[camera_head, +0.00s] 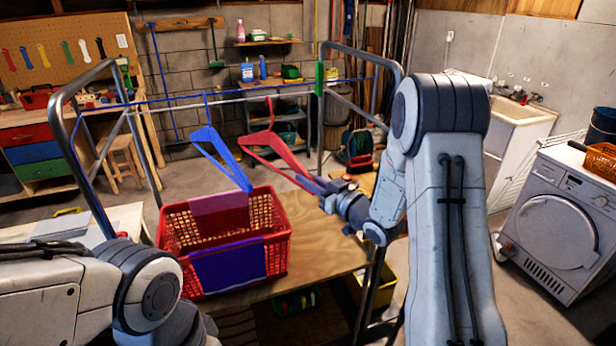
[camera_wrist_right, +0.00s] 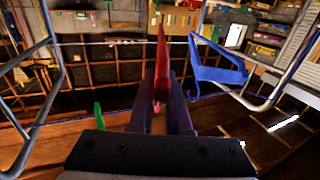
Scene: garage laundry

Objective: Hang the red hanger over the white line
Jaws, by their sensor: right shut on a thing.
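The red hanger (camera_head: 275,141) is held by my right gripper (camera_head: 325,188), which grips its right-hand arm in the head view. Its hook points up near the white line (camera_head: 180,106); I cannot tell whether the hook is over the line. In the right wrist view the red hanger (camera_wrist_right: 161,68) stands edge-on between the fingers of the right gripper (camera_wrist_right: 161,98). A blue hanger (camera_head: 217,145) hangs to the left of the red one, and shows at the right in the wrist view (camera_wrist_right: 217,74). My left arm enters at lower left, its gripper out of view.
A metal-framed rack (camera_head: 68,125) carries the lines, with a green clip (camera_head: 319,78) near its right end. A red basket (camera_head: 279,222) with cloths over its rim stands on a wooden table (camera_head: 320,262) below the hangers. A white washer (camera_head: 560,225) stands at right.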

